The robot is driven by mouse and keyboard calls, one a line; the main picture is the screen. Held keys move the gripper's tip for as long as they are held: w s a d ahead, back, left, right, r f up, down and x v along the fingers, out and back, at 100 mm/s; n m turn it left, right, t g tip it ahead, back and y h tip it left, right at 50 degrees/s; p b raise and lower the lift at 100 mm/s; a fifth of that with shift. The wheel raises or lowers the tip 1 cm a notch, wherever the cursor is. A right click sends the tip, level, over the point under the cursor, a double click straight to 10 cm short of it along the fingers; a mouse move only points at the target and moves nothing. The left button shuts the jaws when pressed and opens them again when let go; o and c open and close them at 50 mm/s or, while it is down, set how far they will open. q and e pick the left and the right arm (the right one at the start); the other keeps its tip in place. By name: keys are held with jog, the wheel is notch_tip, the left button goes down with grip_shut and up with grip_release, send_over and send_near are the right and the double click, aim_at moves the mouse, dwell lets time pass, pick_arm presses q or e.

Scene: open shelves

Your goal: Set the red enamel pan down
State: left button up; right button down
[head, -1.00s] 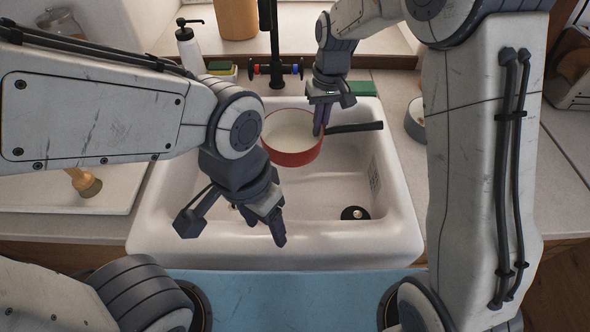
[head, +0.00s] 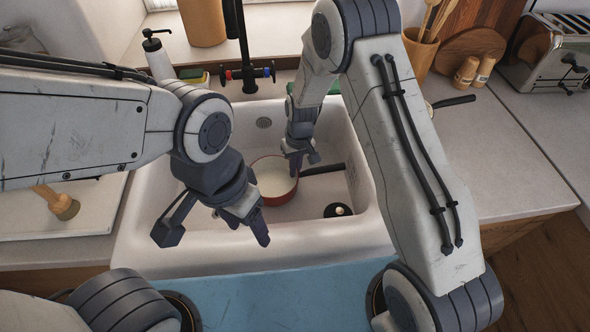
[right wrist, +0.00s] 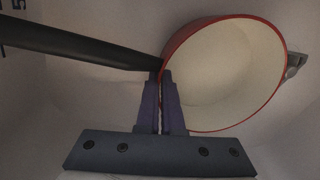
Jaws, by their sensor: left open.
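The red enamel pan (head: 284,199), cream inside with a black handle (head: 323,170), is upright inside the white sink (head: 300,243). I cannot tell whether its base touches the sink floor. My right gripper (head: 295,166) is shut on the pan's wall near the handle. In the right wrist view the pan (right wrist: 230,75) has my right fingers (right wrist: 161,80) straddling its rim, close together, with the handle running left. My left gripper (head: 248,222) is open and empty, in front of the pan and above the sink's left part; it hides some of the sink.
The tap (head: 240,55) and a soap bottle (head: 158,58) stand behind the sink. A brush (head: 60,203) lies on the left drainboard. Another dark-handled pan (head: 455,101) and a toaster (head: 550,55) are on the right counter.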

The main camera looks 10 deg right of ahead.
jog(key=shift+f, duration=0.45)
jog(key=shift+f, duration=0.1)
jog(key=c, duration=1.1)
grip_release()
notch_tip(320, 180, up, 12)
jog(key=b, duration=0.1)
jog(key=s+a+r+n, duration=0.1)
jog(key=s+a+r, duration=0.2)
jog(key=s+r, duration=0.35)
jog(key=s+r+n, duration=0.1)
jog(key=s, duration=0.6)
jog(key=s+d+r+n, duration=0.1)
jog(key=s+r, duration=0.1)
jog(key=s, duration=0.5)
jog(key=s+r+n, duration=0.1)
jog(key=s+r, duration=0.1)
jog(key=s, duration=0.5)
jog(key=shift+s+d, duration=0.15)
jog(key=shift+d, duration=0.2)
